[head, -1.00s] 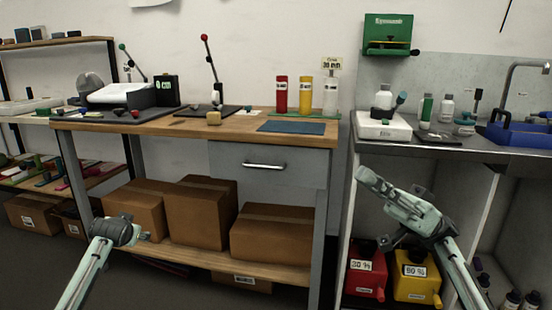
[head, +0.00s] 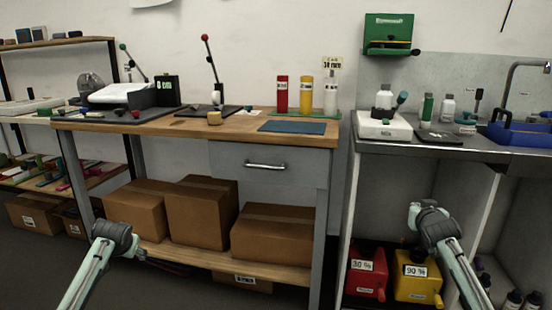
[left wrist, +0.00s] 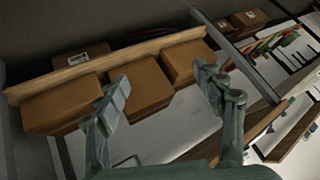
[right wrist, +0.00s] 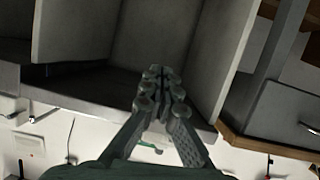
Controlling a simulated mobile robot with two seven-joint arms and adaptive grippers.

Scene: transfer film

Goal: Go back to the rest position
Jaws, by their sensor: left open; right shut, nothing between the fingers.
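My left gripper (left wrist: 165,90) is open and empty in the left wrist view, its fingers spread wide with boxes on the shelf beyond them. In the head view it is at the lower left, in front of the bench and below the top, its fingers mostly hidden behind the wrist. My right gripper (right wrist: 158,75) is shut with nothing between the fingers in the right wrist view. In the head view it is at the lower right, in front of the open cabinet under the steel counter, its arm coming up from the bottom edge.
The wooden bench (head: 180,127) carries a lever press (head: 211,75), several bottles and a blue mat (head: 292,127). Cardboard boxes (head: 200,212) fill its lower shelf. The steel counter (head: 440,152) stands right, with red (head: 365,275) and yellow (head: 417,285) containers below.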

